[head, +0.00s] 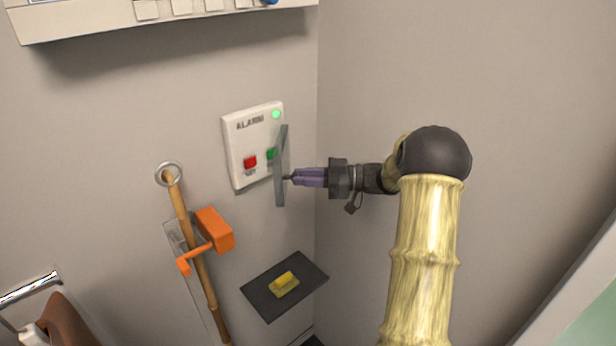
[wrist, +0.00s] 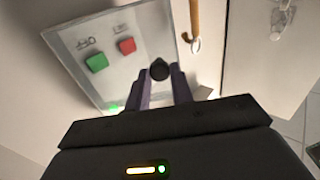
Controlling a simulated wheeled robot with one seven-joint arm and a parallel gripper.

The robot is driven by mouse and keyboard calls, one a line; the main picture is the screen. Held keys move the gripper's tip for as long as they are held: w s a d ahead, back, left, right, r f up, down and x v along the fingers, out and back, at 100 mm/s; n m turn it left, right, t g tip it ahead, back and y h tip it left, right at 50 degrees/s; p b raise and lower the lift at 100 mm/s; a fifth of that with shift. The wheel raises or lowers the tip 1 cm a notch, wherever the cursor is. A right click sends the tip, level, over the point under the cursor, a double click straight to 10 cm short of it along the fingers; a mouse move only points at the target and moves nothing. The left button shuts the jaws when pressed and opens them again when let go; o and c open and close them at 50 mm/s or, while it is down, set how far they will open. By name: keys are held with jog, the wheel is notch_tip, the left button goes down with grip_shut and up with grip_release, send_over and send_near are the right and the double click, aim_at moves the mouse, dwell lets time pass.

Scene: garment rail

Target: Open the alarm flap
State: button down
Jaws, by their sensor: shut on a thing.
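The white alarm box (head: 240,150) is on the wall, with a red button (head: 250,162), a green button (head: 271,154) and a lit green lamp (head: 276,114). The clear grey flap (head: 281,140) shows as a narrow, nearly edge-on strip at the box's right side, standing out from its face. My gripper (head: 291,179) comes from the right and is shut on the flap's small dark knob (wrist: 159,70). In the wrist view the knob sits between the purple fingertips, and the red (wrist: 127,46) and green (wrist: 96,62) buttons show behind. The flap's hinge cannot be made out.
A wooden pole with a ring (head: 180,205) hangs left of the box by an orange holder (head: 215,229). A dark plate with a yellow block (head: 284,284) is below. A shelf or panel (head: 160,22) juts out above. The right wall is bare.

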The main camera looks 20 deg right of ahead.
jog(key=c, duration=1.2)
grip_release()
jog(key=shift+r, duration=0.1)
notch_tip(320, 180, up, 10)
jog(key=b, duration=0.4)
jog(key=shift+w, duration=0.2)
